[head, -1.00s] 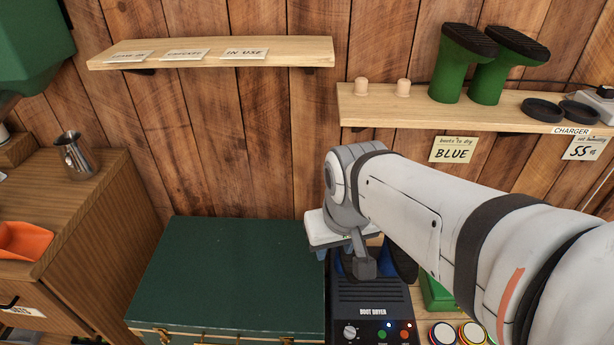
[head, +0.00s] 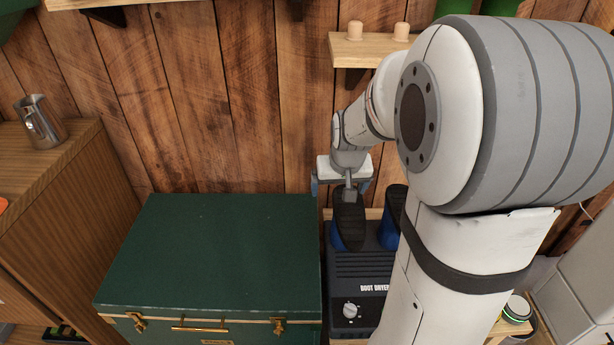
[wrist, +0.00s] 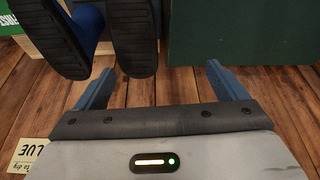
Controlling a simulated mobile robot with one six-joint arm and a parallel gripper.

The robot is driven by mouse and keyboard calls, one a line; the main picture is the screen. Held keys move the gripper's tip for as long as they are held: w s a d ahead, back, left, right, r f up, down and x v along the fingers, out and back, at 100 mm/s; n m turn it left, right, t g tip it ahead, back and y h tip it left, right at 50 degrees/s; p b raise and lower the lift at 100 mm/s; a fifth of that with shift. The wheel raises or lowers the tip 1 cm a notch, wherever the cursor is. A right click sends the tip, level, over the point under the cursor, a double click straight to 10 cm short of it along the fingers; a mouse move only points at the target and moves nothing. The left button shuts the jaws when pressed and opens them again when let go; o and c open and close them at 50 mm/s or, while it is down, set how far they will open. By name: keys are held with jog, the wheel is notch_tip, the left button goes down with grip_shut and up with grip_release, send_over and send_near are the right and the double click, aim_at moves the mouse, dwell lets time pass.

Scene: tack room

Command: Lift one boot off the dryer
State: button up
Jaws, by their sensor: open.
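Two blue boots with black soles stand upside down on the black boot dryer (head: 360,275). The left boot (head: 348,235) is close below my gripper (head: 341,186) in the head view. The right boot (head: 388,232) stands beside it, partly hidden by my arm. In the wrist view my gripper (wrist: 160,84) is open and empty, its two blue fingers spread wide. The sole of the left boot (wrist: 134,38) lies ahead of the gap between them, apart from both. The other boot's sole (wrist: 52,40) is left of the fingers.
A green chest (head: 215,250) stands directly left of the dryer. A shelf (head: 345,50) with two pegs is above and behind. A wooden cabinet (head: 60,200) with a metal jug (head: 40,122) is at far left. The plank wall is close behind.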

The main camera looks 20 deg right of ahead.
aim_at(347, 204)
jog(key=shift+o, duration=0.7)
jog(key=shift+m, duration=0.4)
jog(key=w+d+f+b, duration=0.1)
jog(key=w+d+f, duration=0.1)
jog(key=f, duration=0.2)
jog(key=w+d+f+b, duration=0.2)
jog(key=f, duration=0.2)
jog(key=w+d+f+b, duration=0.1)
jog(key=w+d+f, duration=0.1)
jog(key=f, duration=0.2)
jog(key=shift+w+f, duration=0.3)
jog(key=x, duration=0.1)
jog(key=b+x, duration=0.1)
jog(key=x, duration=0.1)
jog(key=b+x, duration=0.1)
jog(key=x, duration=0.1)
jog(key=shift+w+d, duration=0.1)
jog(key=shift+d, duration=0.3)
